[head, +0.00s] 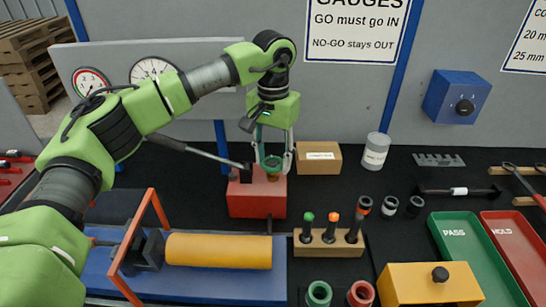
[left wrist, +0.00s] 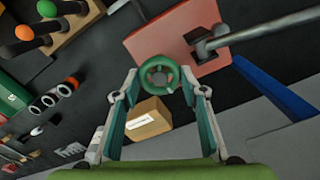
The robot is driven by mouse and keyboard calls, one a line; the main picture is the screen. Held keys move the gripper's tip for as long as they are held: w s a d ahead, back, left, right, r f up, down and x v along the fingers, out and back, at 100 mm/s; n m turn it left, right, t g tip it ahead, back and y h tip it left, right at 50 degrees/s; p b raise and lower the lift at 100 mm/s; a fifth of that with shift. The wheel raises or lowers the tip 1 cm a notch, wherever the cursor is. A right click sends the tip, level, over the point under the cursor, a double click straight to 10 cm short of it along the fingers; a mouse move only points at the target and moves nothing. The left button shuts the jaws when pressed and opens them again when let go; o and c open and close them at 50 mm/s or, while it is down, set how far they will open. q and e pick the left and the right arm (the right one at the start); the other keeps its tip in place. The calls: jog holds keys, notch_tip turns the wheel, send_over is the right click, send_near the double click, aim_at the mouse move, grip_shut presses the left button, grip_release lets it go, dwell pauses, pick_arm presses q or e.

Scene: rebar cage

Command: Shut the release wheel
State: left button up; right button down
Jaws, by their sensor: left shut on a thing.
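The release wheel (head: 272,164) is a small green ring-shaped wheel on top of the red pump block (head: 257,198). It also shows in the left wrist view (left wrist: 147,76), at the fingertips, with the red block behind it. My left gripper (head: 274,160) comes down on the wheel from above, and its two fingers are shut on it from opposite sides. The pump's long grey lever (head: 205,153) rises to the left from the block. How far the wheel is turned cannot be told. My right gripper is in neither view.
A cardboard box (head: 319,158) and a grey-white canister (head: 375,151) stand right of the pump. In front are a yellow cylinder (head: 218,250) on a blue bed with an orange frame, and a wooden gauge stand (head: 329,245). Green and red trays lie at right.

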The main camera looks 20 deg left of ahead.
aim_at(273, 162)
pick_arm(q)
jog(key=shift+r+m, duration=0.1)
jog(key=shift+m, duration=0.7)
jog(key=o, duration=1.1)
notch_tip(273, 162, up, 12)
